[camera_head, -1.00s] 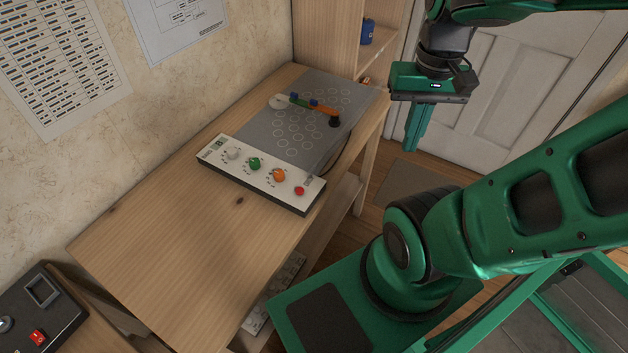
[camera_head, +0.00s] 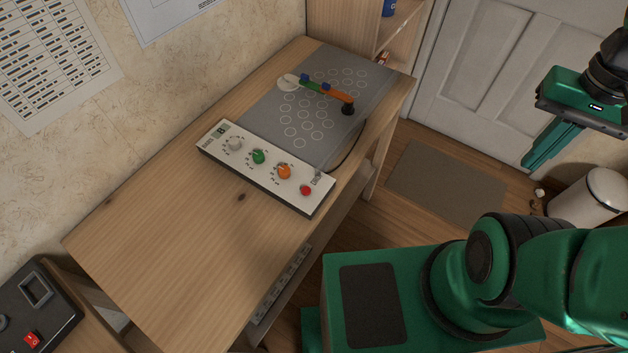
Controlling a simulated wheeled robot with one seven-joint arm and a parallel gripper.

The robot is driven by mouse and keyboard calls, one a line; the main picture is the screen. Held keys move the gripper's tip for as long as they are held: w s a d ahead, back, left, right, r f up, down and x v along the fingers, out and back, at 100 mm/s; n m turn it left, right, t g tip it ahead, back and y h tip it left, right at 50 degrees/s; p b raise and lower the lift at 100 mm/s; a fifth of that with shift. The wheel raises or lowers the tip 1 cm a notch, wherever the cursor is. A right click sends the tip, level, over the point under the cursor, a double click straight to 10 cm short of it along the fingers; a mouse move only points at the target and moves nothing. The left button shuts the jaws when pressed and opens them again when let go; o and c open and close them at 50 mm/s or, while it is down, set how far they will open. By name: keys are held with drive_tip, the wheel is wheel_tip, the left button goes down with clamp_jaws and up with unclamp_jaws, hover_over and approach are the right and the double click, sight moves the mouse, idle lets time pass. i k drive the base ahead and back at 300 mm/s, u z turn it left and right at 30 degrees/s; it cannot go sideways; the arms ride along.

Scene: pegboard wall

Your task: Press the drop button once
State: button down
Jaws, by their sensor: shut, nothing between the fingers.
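A white control panel (camera_head: 222,141) lies along the front of a grey board on the wooden table. It carries a white knob (camera_head: 234,144), a green knob (camera_head: 258,157), an orange knob (camera_head: 284,171) and a red button (camera_head: 306,190) at its right end. I cannot read the labels, so I cannot tell which control is the drop button. My gripper (camera_head: 530,165) is shut and empty. It hangs in the air at the far right, well away from the panel, over the floor side.
A small jointed arm (camera_head: 325,90) with green and orange links stands on the grey board (camera_head: 262,118) with circles. A dark box with a red switch (camera_head: 32,339) sits at lower left. The wooden table (camera_head: 170,235) is bare in front. A white bin (camera_head: 590,197) stands at right.

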sight(305, 191)
drive_tip(key=u, duration=0.05)
drive_tip(key=k, duration=0.95)
drive_tip(key=z, duration=0.05)
